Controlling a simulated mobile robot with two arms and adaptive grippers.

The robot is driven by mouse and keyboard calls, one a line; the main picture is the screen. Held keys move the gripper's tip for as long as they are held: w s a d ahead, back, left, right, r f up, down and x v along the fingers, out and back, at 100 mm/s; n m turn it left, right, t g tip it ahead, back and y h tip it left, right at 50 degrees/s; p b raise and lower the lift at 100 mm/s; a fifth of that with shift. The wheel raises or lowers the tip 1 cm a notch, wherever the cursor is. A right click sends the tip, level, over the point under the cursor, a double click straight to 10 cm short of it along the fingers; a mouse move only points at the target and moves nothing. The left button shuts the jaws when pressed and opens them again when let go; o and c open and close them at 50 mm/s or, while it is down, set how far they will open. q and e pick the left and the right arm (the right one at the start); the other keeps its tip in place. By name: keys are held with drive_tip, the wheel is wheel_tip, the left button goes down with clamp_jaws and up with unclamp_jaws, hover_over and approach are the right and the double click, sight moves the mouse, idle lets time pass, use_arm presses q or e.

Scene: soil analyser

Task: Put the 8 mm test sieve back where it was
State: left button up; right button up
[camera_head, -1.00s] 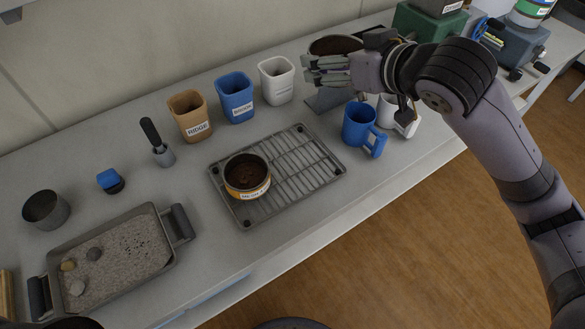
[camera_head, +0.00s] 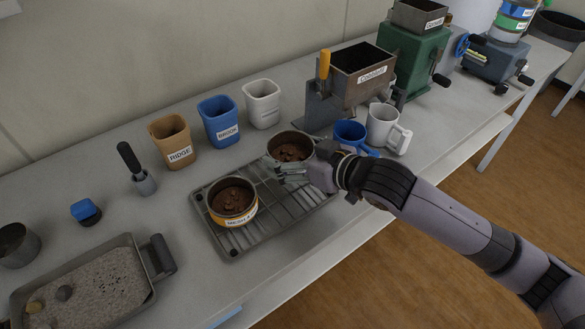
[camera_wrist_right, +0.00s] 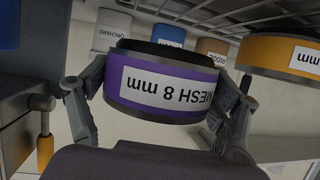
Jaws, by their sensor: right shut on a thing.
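The 8 mm test sieve (camera_wrist_right: 165,92) has a purple band with a white label reading "MESH 8 mm", upside down in the right wrist view. In the head view this round metal sieve (camera_head: 288,143) shows brown clumps inside. My right gripper (camera_head: 290,168) is shut on it, with a finger on each side of the band (camera_wrist_right: 160,110). The sieve is at the far right part of the wire rack (camera_head: 232,253); I cannot tell whether it touches the rack. A yellow-banded sieve (camera_head: 232,212) with brown material stands on the rack's left part. My left gripper is not in view.
Ridge (camera_head: 173,141), blue (camera_head: 219,121) and white (camera_head: 262,104) cups stand behind the rack. A blue mug (camera_head: 350,133), a white mug (camera_head: 384,128) and a machine (camera_head: 366,85) labelled "COARSE" are to the right. A soil tray (camera_head: 90,285) is at the left front.

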wheel_tip(320, 180, down, 4)
drive_tip(key=shift+f, duration=0.3)
drive_tip(key=shift+f, duration=0.15)
drive_tip(key=o, duration=1.5)
drive_tip(key=shift+c, duration=0.2)
drive_tip(key=v, duration=1.2)
drive_tip(key=shift+b, duration=0.35)
